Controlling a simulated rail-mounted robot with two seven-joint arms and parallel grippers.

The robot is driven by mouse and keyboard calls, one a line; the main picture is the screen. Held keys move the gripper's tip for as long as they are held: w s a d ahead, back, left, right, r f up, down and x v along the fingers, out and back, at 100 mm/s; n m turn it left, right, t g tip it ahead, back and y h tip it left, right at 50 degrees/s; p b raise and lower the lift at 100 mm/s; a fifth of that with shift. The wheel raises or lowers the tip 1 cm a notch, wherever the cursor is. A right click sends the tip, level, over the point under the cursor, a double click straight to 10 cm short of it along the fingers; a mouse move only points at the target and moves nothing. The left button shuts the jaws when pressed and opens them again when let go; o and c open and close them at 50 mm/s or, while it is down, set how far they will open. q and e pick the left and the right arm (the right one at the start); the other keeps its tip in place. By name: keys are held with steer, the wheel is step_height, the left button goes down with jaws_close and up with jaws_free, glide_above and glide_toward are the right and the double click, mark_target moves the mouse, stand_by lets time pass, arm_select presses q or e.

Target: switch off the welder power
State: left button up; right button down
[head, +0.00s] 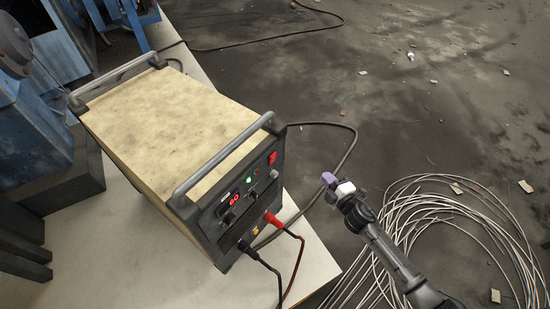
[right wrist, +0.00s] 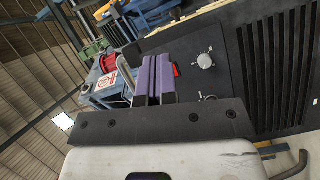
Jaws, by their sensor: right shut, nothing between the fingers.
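The welder (head: 165,115) is a beige box with a dark front panel and two grey handles. It stands on a pale table. Its panel has a lit red display (head: 233,198) that appears to read 60, a green light (head: 248,180) and a red switch (head: 272,158) near the upper right corner. My right gripper (head: 328,179), with purple fingers, is shut and empty, out in front of the panel and to the right of the switch. In the right wrist view the fingers (right wrist: 154,78) point at the panel, and the red switch (right wrist: 177,70) shows just right of them. My left gripper is not in view.
A red plug (head: 272,217) and a black plug (head: 243,245) with cables stick out of the lower panel. A dial (right wrist: 205,60) shows in the wrist view. The pale table (head: 310,255) ends beside the welder. Coiled wire (head: 440,210) lies on the dark floor.

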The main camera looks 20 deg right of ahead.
mark_target(274, 157)
steer(key=s+a+r+n+g+y, duration=0.1)
steer(key=s+a+r+n+y, duration=0.1)
steer(key=a+n+y, duration=0.4)
steer(key=shift+s+r+n+y, duration=0.25)
steer(key=shift+n+y, duration=0.45)
steer(key=shift+y, duration=0.2)
steer(key=shift+a, duration=0.1)
steer(key=shift+w, duration=0.1)
steer(key=b+x, duration=0.2)
steer(key=x, duration=1)
steer(key=shift+w+a+b, duration=0.15)
steer(key=shift+b, duration=0.2)
steer(key=shift+w+a, duration=0.3)
steer(key=shift+w, duration=0.15)
steer(key=shift+w+a+r, duration=0.1)
steer(key=shift+w, duration=0.05)
